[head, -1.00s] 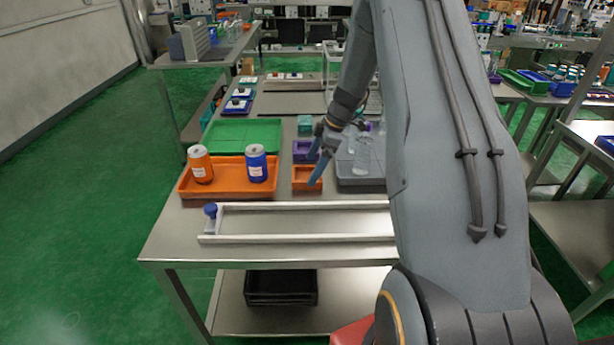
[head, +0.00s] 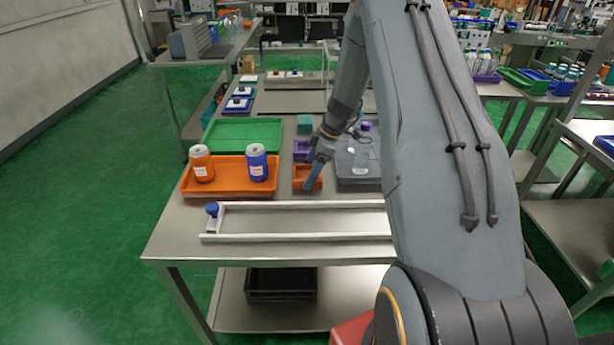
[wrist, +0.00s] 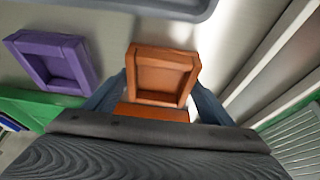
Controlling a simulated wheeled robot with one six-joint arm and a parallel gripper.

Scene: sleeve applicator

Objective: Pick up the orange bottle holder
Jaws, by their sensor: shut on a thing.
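The orange bottle holder (head: 299,173) is a small square open box. It is on the metal table, right of the large orange tray, partly hidden by my gripper (head: 313,175) in the head view. In the wrist view the holder (wrist: 162,73) shows its hollow top between my two blue-grey fingers (wrist: 160,88), one at each side. My gripper is shut on it. I cannot tell whether its base is clear of the table.
A purple holder (wrist: 50,64) is close beside it. The orange tray (head: 229,188) carries an orange can and a blue can. A grey tray (head: 358,182) stands to the right. A pale rail frame (head: 300,206) lies in front. A green tray (head: 240,134) is behind.

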